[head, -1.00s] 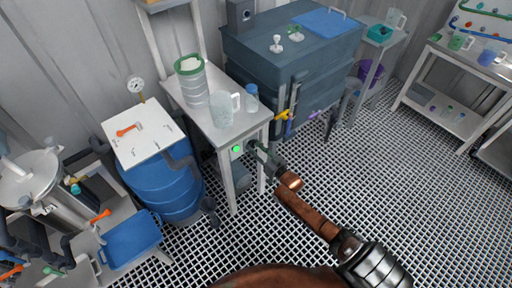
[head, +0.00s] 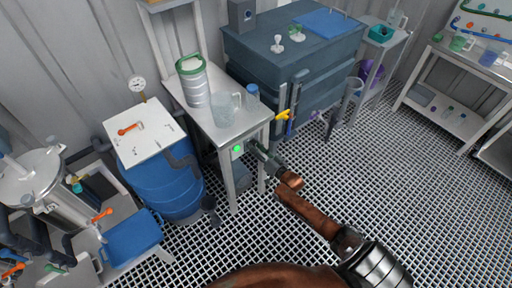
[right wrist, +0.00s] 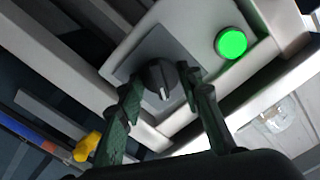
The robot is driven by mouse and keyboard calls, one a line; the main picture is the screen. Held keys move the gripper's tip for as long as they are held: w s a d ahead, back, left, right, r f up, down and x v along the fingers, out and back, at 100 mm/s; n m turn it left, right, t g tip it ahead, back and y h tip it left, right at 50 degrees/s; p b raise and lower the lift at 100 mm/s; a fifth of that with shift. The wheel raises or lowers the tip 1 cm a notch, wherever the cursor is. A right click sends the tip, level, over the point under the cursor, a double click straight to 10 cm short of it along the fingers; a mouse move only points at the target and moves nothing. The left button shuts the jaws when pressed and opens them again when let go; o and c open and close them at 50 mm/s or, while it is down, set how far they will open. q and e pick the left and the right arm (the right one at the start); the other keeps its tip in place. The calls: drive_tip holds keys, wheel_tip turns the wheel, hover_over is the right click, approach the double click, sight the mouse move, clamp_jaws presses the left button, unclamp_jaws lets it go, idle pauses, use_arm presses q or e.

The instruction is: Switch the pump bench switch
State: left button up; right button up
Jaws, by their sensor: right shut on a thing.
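The pump bench switch (right wrist: 161,78) is a dark rotary knob with a pale pointer mark, on a grey square plate on the bench front in the right wrist view. A lit green round lamp (right wrist: 231,42) sits beside it; the lamp also shows in the head view (head: 237,149). My right gripper (right wrist: 160,88) has its two green-black fingers on either side of the knob, shut on it. In the head view my right gripper (head: 258,150) reaches the bench front and hides the switch. My left gripper is not in view.
The pump bench (head: 229,128) carries a ringed cylinder (head: 194,82), a clear jug (head: 225,110) and a blue-capped bottle (head: 252,95). A blue barrel (head: 165,189) stands left of it. A large dark tank (head: 290,60) stands behind right. The grated floor at right is clear.

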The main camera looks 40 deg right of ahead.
drive_tip(key=o, duration=1.2)
drive_tip(key=shift+c, duration=0.2)
drive_tip(key=s+d, duration=0.1)
drive_tip(key=s, duration=1.1)
